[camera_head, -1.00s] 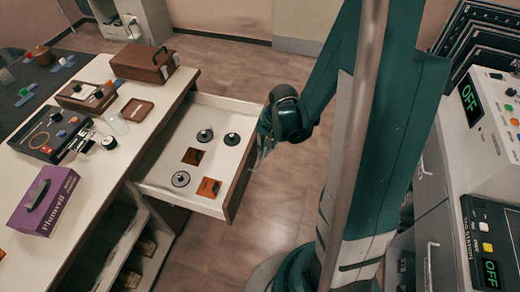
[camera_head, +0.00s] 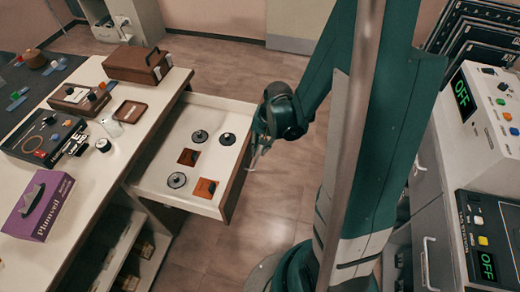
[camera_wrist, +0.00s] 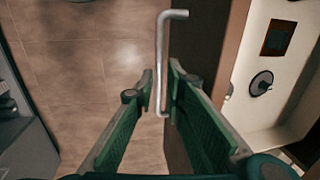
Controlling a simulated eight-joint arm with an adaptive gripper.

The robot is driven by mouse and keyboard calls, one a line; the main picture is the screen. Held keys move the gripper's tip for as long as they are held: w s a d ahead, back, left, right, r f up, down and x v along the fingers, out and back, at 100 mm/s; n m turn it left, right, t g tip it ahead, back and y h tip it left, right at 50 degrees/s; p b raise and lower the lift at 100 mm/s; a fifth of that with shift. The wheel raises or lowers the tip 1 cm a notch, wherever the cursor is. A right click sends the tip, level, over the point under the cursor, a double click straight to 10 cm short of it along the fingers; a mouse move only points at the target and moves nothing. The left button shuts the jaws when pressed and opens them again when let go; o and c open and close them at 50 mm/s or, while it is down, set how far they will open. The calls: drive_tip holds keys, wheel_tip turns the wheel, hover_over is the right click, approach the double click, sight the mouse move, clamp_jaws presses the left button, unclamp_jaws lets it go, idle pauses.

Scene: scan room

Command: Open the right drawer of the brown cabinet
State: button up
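The drawer (camera_head: 147,181) of the white-topped cabinet (camera_head: 88,207) is pulled well out, its inside showing. Its dark brown front faces right in the head view; the drawer also shows at the right of the wrist view (camera_wrist: 243,103). The metal bar handle (camera_wrist: 162,50) stands off the brown front (camera_wrist: 192,50). My gripper (camera_wrist: 161,72) is at the handle, with one green finger on each side of the bar. The fingers look apart, with gaps beside the bar. In the head view my gripper (camera_head: 258,148) is partly hidden by my arm.
The drawer holds black round pieces (camera_head: 200,136) and brown and orange squares (camera_head: 205,188). A purple box (camera_head: 40,206) and a brown case (camera_head: 138,64) stand on the cabinet top. Consoles reading OFF (camera_head: 480,110) stand at right. Floor (camera_head: 275,205) between is clear.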

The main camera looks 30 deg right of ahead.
wheel_tip(320, 180, up, 11)
drive_tip(key=s+d, duration=0.1)
drive_tip(key=shift+s+d, duration=0.25)
idle(0.8)
drive_tip(key=shift+r, duration=0.1)
idle(0.3)
drive_tip(key=shift+r, duration=0.1)
drive_tip(key=s+a+r+n+t, duration=0.2)
drive_tip(key=s+a+r+n, duration=0.2)
drive_tip(key=r, duration=0.5)
drive_tip(key=s+a+r+n+t+h+p, duration=0.1)
drive_tip(key=s+a+r+n+t, duration=0.2)
drive_tip(key=a+r, duration=0.4)
drive_tip(key=shift+s+a+r+n+t+h, duration=0.15)
drive_tip(key=shift+s+r+n+t+h, duration=0.2)
drive_tip(key=shift+r+n, duration=0.9)
drive_tip(key=shift+r+m, duration=0.35)
